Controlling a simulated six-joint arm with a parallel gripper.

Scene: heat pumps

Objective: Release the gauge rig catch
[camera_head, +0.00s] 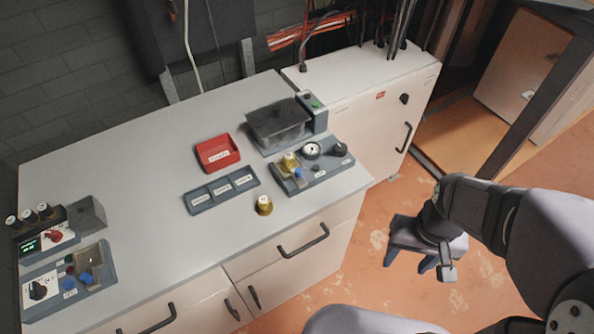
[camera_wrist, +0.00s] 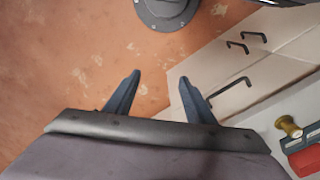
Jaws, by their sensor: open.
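The gauge rig (camera_head: 318,177) is a grey base near the right front edge of the bench top. It carries a round white-faced gauge (camera_head: 312,150), a brass fitting (camera_head: 290,161), a blue knob (camera_head: 298,173) and a black knob (camera_head: 340,149). I cannot tell which part is the catch. My gripper (camera_head: 407,262) is open and empty, off the bench to the right of the rig and over the floor. Its two fingers also show spread in the wrist view (camera_wrist: 160,78). The rig itself cannot be made out in the wrist view.
A loose brass piece (camera_head: 264,205) stands before the rig; a labelled grey tray (camera_head: 222,191) and red bin (camera_head: 217,154) lie left. A dark lidded box (camera_head: 279,124) is behind. A control panel (camera_head: 66,262) sits far left. The bench middle is clear.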

